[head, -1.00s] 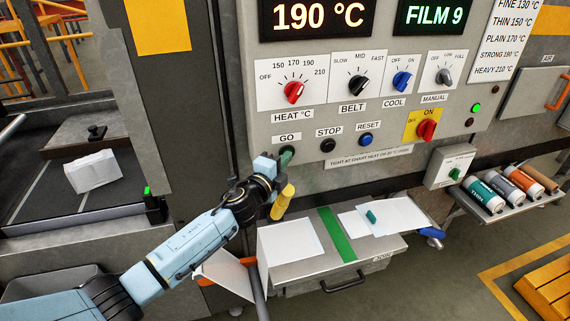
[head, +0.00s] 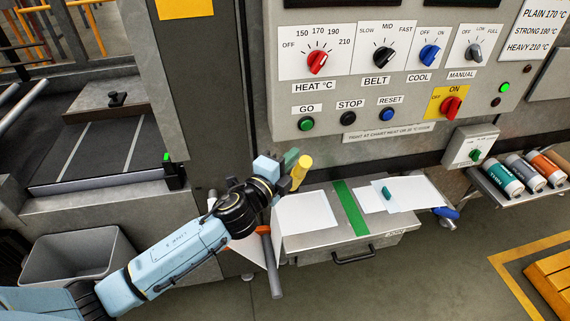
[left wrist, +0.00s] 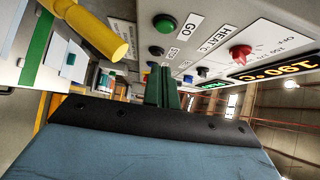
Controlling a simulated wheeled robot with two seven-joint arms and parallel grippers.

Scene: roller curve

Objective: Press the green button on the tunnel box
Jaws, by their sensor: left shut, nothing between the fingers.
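The green GO button (head: 306,124) sits on the grey control panel (head: 440,98), left of the black STOP button (head: 347,122) and blue RESET button (head: 387,114). My left gripper (head: 291,158) is shut and empty, below and slightly left of the green button, apart from it. In the left wrist view, the shut green fingers (left wrist: 161,88) point toward the panel, and the green button (left wrist: 165,23) shows above their tips with a gap. My right gripper is not in view.
A yellow cylindrical handle (head: 302,172) stands close beside my left gripper. Below is a metal shelf (head: 372,236) with white sheets and a green strip. The dark conveyor (head: 95,150) at left is bare.

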